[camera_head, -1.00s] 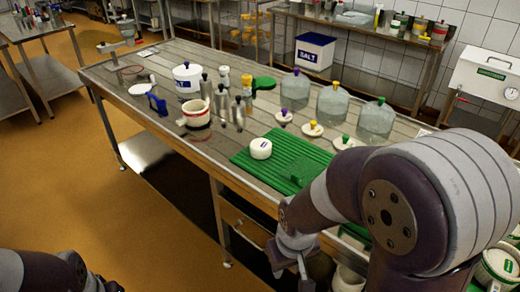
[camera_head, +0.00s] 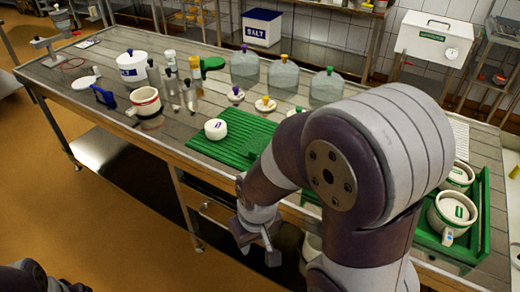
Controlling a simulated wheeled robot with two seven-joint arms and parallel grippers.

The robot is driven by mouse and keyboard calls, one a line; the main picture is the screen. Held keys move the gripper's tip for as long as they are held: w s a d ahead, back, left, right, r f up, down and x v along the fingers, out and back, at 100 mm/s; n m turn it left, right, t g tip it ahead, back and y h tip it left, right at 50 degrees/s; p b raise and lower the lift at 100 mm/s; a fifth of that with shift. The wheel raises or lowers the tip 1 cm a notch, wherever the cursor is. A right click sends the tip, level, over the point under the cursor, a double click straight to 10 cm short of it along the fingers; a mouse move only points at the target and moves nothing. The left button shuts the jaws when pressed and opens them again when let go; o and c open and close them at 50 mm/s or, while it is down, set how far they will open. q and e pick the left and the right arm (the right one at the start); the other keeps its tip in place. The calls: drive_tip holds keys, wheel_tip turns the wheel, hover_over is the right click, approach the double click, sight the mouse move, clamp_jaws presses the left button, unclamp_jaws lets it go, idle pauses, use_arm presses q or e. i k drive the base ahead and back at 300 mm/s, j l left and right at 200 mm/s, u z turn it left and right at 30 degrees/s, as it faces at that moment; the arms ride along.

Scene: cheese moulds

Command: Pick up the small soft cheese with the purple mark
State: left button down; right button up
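The small white round cheese (camera_head: 215,129) sits on the left part of the ribbed green mat (camera_head: 232,148) at the table's front edge. A small dark purple-looking mark shows on it. My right gripper (camera_head: 259,249) hangs in front of the table edge, below and to the right of the cheese and well apart from it. Its two fingers look spread, with nothing between them. My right forearm hides the right part of the mat. Of my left arm only a dark part shows in the bottom left corner; its fingers are not in view.
Glass domes (camera_head: 283,75) with purple, yellow and green knobs stand behind small saucers (camera_head: 265,104) with matching knobs. A red-banded pot (camera_head: 146,102) and metal shakers (camera_head: 190,96) stand left of the mat. A green tray (camera_head: 484,222) with white pots (camera_head: 452,214) is at right.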

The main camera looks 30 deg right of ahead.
sight(216, 129)
drive_tip(key=i+z, duration=0.15)
drive_tip(key=z, duration=0.35)
drive_tip(key=i+j+z, duration=0.1)
drive_tip(key=z, duration=0.35)
drive_tip(key=j+z, duration=0.2)
drive_tip(key=z, duration=0.3)
drive_tip(key=i+j+z, duration=0.1)
drive_tip(key=z, duration=0.4)
drive_tip(key=j, duration=0.1)
